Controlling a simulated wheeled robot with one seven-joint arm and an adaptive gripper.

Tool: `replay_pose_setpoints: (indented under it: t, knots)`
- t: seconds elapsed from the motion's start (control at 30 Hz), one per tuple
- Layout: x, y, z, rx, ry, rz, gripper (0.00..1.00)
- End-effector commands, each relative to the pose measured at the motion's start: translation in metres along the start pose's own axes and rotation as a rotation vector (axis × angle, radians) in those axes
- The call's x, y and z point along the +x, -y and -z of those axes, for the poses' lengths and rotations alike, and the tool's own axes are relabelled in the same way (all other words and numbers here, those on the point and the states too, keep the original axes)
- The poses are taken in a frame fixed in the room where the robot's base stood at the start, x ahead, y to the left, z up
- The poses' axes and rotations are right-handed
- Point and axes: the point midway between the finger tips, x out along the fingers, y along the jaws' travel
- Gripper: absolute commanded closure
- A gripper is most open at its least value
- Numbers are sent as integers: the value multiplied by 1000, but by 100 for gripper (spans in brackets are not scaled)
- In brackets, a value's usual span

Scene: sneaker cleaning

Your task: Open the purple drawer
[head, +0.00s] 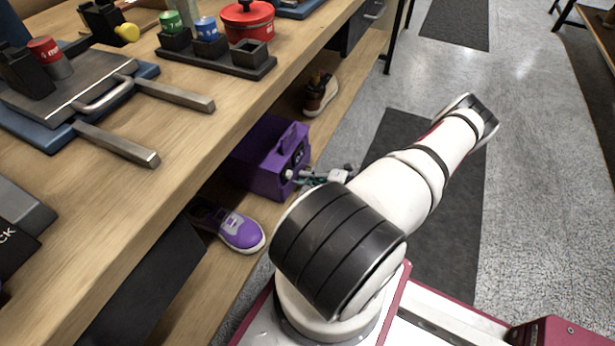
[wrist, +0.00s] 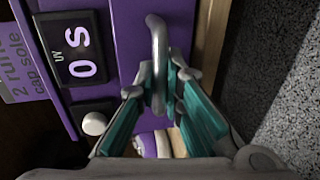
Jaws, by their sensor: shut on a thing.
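The purple box with the drawer (head: 262,160) stands on the lower shelf under the workbench in the head view. In the wrist view its purple front (wrist: 128,35) fills the upper middle, with a grey metal handle (wrist: 157,50) upright on it. My gripper (wrist: 160,92) has its teal-padded fingers on either side of the handle and is shut on it. In the head view my gripper (head: 325,177) is at the front of the box, and its fingertips are small and partly hidden. Any gap around the drawer front cannot be made out.
A round white knob (wrist: 94,123) and a UV display (wrist: 78,50) are left of the handle. A purple sneaker (head: 238,231) and a brown shoe (head: 320,93) flank the box on the shelf. The workbench edge (head: 235,105) overhangs it. The floor (head: 540,180) at right is clear.

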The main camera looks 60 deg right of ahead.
Motion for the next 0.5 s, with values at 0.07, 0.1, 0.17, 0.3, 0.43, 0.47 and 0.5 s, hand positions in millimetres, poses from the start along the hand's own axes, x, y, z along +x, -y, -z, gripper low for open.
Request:
replay_pose_setpoints:
  t: [0.07, 0.1, 0.17, 0.3, 0.43, 0.47, 0.5]
  knots:
    - [-2, 0, 0, -1, 0, 0, 100]
    - [-4, 1, 0, -1, 0, 0, 100]
    - [-9, 2, 0, -1, 0, 1, 100]
    - [-32, 8, 0, 0, 1, 3, 100]
    - [-63, 16, 0, 0, 2, 4, 100]
    - [-70, 17, -1, 0, 2, 4, 100]
    - [-80, 19, -1, -1, 2, 3, 100]
